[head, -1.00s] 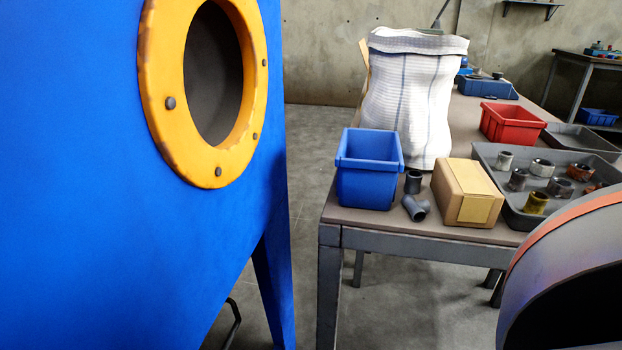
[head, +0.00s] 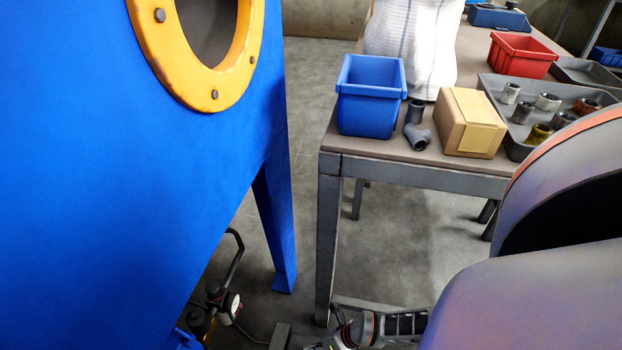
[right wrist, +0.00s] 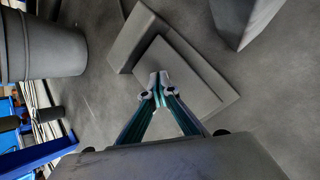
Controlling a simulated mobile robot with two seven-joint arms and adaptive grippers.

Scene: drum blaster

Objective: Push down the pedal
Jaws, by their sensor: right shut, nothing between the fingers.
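The grey pedal (right wrist: 205,82) lies on the floor in the right wrist view, a flat plate with a raised block along one end. My right gripper (right wrist: 157,84) is shut and empty, its fingertips overlapping the plate in this view; I cannot tell whether they touch it. In the head view a grey piece (head: 280,336) at the bottom edge may be part of the pedal. My right gripper's wrist shows just right of it, low near the table leg. My left gripper is not in view.
The blue blasting cabinet (head: 80,200) with its yellow porthole ring (head: 213,98) fills the left. The worktable (head: 400,165) stands right, carrying a blue bin (head: 371,110), a cardboard box (head: 470,125) and a parts tray (head: 497,90). Floor shows between cabinet leg and table.

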